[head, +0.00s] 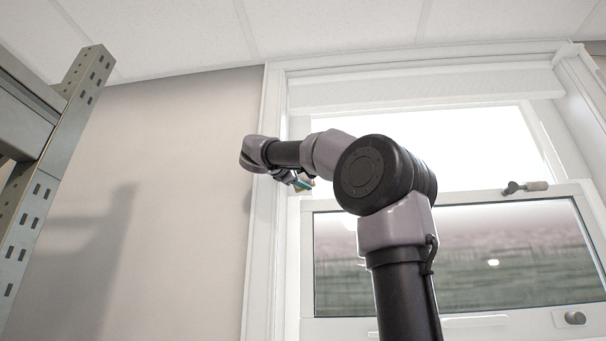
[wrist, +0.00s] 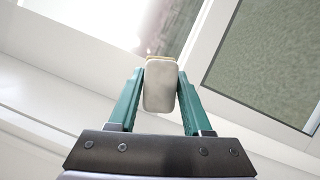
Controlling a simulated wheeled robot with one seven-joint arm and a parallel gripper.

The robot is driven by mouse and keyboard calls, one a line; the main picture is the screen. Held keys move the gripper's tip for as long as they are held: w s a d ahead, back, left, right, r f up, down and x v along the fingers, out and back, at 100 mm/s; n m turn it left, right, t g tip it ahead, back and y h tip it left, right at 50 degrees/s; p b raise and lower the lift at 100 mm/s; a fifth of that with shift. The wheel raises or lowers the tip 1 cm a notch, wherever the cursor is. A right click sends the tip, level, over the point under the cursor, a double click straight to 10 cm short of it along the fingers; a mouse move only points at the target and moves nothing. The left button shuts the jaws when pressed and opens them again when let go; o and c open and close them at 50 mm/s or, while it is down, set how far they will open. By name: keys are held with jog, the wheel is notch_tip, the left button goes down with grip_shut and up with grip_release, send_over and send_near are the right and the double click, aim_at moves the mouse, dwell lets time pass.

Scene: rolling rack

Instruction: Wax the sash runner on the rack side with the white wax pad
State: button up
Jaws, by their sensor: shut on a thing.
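The white wax pad (wrist: 159,86) is an off-white rounded block between the teal fingers of my gripper (wrist: 160,78) in the wrist view. My gripper is shut on it. In the head view my gripper (head: 303,184) is small, at the left side of the window opening near the top of the sash; the pad is too small to make out there. The rack-side runner seems to be the white left jamb strip (head: 298,125), partly hidden by my arm. Whether the pad touches the runner I cannot tell. The lower sash (head: 450,324) has a white frame around its glass.
A grey perforated metal rack (head: 52,150) stands at the far left, with bare wall (head: 160,170) between it and the window casing (head: 268,180). A sash latch (head: 525,187) and a round knob (head: 575,317) stick out at the right of the lower sash.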

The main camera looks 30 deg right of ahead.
jog(key=shift+s+a+r, duration=0.1)
jog(key=shift+r, duration=2.05)
jog(key=shift+s+a+r, duration=0.1)
jog(key=shift+r, duration=2)
jog(key=shift+s+f, duration=0.15)
jog(key=shift+f, duration=4.15)
jog(key=s+a, duration=0.3)
jog(key=s, duration=0.2)
jog(key=shift+a, duration=0.2)
jog(key=shift+s, duration=0.1)
jog(key=shift+s+a, duration=0.85)
jog(key=shift+s, duration=0.3)
